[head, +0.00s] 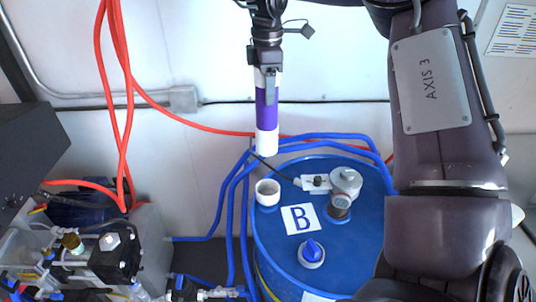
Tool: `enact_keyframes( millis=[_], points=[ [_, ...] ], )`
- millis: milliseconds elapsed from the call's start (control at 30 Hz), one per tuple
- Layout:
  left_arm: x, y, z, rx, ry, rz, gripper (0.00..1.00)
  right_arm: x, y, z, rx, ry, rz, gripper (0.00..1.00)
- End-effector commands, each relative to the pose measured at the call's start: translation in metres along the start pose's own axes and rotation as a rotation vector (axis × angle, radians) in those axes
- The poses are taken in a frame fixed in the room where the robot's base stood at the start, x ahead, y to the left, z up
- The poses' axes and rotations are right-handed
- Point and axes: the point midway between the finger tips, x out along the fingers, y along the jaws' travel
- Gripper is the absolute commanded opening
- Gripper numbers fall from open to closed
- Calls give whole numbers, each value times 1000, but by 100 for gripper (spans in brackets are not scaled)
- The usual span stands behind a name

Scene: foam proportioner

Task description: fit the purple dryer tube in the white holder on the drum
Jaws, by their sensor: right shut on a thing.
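The purple dryer tube (266,115) has white ends and hangs upright in the head view. My right gripper (266,82) is shut on its upper part. The white holder (267,190) is a round open cup on the left part of the top of the blue drum (272,235). The tube's lower end appears above the holder in the picture, with a gap between them. The holder looks empty, though its bottom is not clear. My left gripper is not in view.
Red hoses (123,100) hang at the left, above pump equipment (110,245).

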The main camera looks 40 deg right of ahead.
Motion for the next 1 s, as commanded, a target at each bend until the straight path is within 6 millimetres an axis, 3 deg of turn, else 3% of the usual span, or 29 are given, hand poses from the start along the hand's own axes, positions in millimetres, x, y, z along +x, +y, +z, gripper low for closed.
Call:
enact_keyframes(
  millis=[133, 400, 533, 600, 800, 1000],
  points=[
    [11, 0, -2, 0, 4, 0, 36, 7, 2, 3, -23, 0, -2, 3],
    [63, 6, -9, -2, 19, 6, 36, 62, 2, 3, -25, -1, -3, 3],
    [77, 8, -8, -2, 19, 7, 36, 91, 1, 4, -26, -3, -5, 3],
    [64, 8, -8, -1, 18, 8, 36, 100, 1, 4, -26, 0, -10, 3],
    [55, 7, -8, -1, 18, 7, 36, 138, 1, 4, -24, 0, -7, 3],
    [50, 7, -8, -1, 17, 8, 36, 154, 2, 4, -24, -2, -6, 3]
  ],
)
